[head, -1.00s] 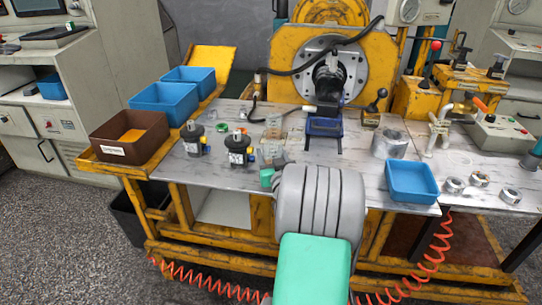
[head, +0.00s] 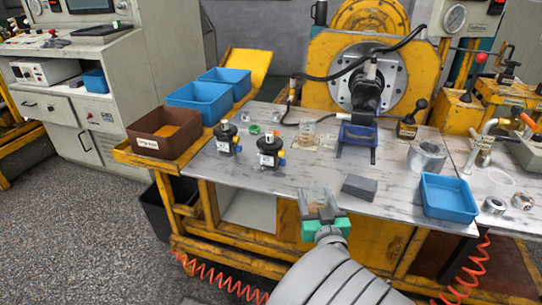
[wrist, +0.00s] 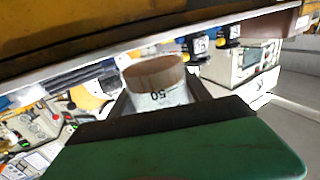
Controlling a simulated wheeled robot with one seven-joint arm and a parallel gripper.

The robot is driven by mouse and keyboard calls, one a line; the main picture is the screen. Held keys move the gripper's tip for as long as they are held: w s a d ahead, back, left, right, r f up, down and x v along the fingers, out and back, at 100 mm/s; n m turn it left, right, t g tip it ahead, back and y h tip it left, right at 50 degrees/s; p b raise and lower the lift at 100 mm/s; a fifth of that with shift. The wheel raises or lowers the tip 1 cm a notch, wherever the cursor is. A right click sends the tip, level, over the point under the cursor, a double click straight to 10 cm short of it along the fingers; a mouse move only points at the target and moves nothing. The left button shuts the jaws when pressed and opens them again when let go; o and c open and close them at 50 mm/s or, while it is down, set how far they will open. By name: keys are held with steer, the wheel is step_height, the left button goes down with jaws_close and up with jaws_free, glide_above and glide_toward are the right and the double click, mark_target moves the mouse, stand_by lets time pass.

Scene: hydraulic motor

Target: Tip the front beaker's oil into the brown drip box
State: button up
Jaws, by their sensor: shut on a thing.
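My gripper (head: 317,203) is at the near edge of the bench in the head view, its two dark fingers shut on a small clear beaker (head: 319,211). In the wrist view the beaker (wrist: 157,88) sits between the fingers, with brownish oil and a "50" mark showing. Its exact tilt I cannot tell. The brown drip box (head: 141,143) stands at the bench's left end, left of and beyond my gripper, with orange-yellow showing inside. A second clear beaker (head: 307,134) stands farther back on the bench.
Two black pump-like units (head: 268,152) stand between my gripper and the drip box. Blue bins (head: 200,97) sit behind the box. The bench front left is clear.

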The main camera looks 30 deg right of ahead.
steer(key=shift+w+a+f+y, duration=0.1)
steer(key=shift+a+f+y, duration=0.2)
steer(key=shift+f, duration=0.35)
steer(key=shift+d+n, duration=0.1)
steer(key=shift+n, duration=0.2)
steer(key=w+a+r+n+t+y, duration=0.2)
steer(key=w+a+r+n+y, duration=0.45)
steer(key=w+a, duration=0.5)
steer(key=w+a+r+n+y+p, duration=0.1)
steer(key=a+r+y, duration=0.2)
steer(key=a, duration=0.5)
steer(key=a+r+n+y, duration=0.15)
steer(key=a+y, duration=0.25)
steer(key=a, duration=0.5)
step_height(320, 180, up, 13)
steer(key=w+p, duration=0.3)
steer(key=p, duration=2.2)
steer(key=shift+d+r+g, duration=0.2)
steer(key=shift+g, duration=0.1)
